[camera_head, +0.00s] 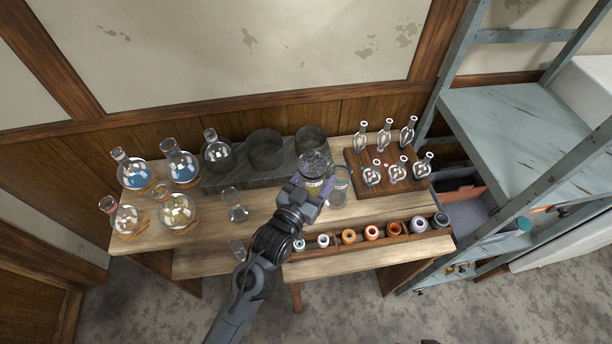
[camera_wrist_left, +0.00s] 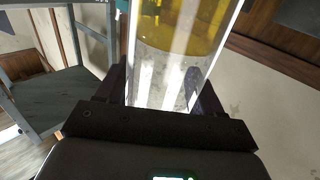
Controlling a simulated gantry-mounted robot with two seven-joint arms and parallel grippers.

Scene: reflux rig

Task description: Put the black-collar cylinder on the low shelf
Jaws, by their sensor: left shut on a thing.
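My left gripper (camera_head: 309,192) is shut on a clear glass cylinder (camera_head: 314,164) over the middle of the wooden bench (camera_head: 275,208). In the left wrist view the cylinder (camera_wrist_left: 180,50) fills the space between the dark fingers and has yellow liquid inside. I cannot make out its collar colour. Another clear cylinder (camera_head: 340,190) is just right of the gripper. A low wooden board (camera_head: 205,264) runs along the bench front; I cannot tell if it is the low shelf. A small glass vessel (camera_head: 238,250) stands there, beside my arm. My right gripper is not in view.
Round flasks (camera_head: 178,208) stand at the left, with a dark stone block (camera_head: 235,180) behind. A wooden rack (camera_head: 413,183) of glass bulbs and a row of coloured-ring pieces (camera_head: 349,236) are at the right. A grey-blue shelf unit (camera_head: 520,120) stands beyond.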

